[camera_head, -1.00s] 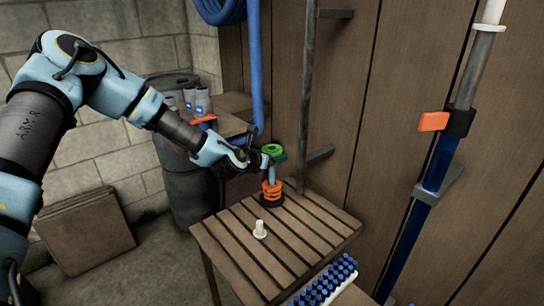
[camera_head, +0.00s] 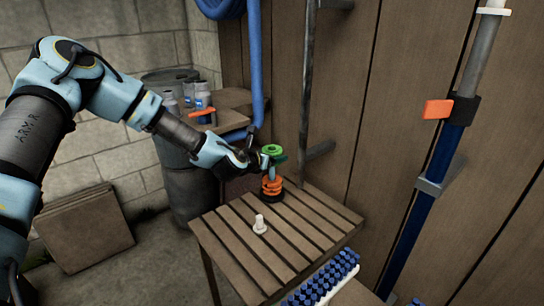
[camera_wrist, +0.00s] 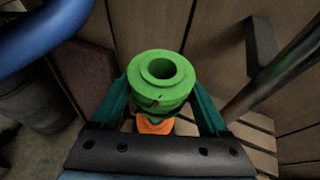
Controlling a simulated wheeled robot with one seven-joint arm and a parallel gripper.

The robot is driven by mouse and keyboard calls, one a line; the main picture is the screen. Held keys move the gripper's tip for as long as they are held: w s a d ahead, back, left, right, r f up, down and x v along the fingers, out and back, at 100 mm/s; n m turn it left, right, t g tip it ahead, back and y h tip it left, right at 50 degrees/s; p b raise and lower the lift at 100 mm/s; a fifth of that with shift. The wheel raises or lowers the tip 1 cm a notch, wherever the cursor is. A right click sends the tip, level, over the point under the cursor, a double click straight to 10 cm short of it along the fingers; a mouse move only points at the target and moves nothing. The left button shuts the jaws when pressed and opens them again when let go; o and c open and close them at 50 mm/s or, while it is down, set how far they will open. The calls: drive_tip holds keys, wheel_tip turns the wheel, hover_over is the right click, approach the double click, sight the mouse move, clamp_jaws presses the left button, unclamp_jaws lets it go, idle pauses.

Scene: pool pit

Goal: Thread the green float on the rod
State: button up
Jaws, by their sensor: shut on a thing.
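The green float (camera_head: 272,150) is a stepped ring with a round hole in its top. My gripper (camera_head: 265,160) is shut on it and holds it above the orange floats (camera_head: 271,185). In the wrist view the green float (camera_wrist: 157,98) sits between my two teal fingers, its dark hole facing up. The orange floats (camera_wrist: 154,126) show partly below it. They are stacked on a black base at the back corner of the slatted table. A short pale upright piece, likely the rod (camera_head: 271,172), shows between green and orange. I cannot tell whether its tip is inside the hole.
A white peg (camera_head: 259,224) stands on the slatted table (camera_head: 300,232). A brush with blue bristles (camera_head: 322,281) lies at its front. A vertical grey pipe (camera_head: 306,95) and a blue hose (camera_head: 255,65) run close behind my gripper. Bottles (camera_head: 200,95) stand back left.

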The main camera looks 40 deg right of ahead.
sight(270, 172)
drive_tip(key=shift+f+b, duration=0.55)
drive_tip(key=shift+f, duration=0.15)
drive_tip(key=shift+f, duration=0.15)
drive_tip(key=shift+f+b, duration=1.2)
drive_tip(key=shift+f, duration=0.1)
drive_tip(key=shift+f+b, duration=0.8)
drive_tip(key=shift+f, duration=0.1)
drive_tip(key=o, duration=1.2)
drive_tip(key=shift+o, duration=0.2)
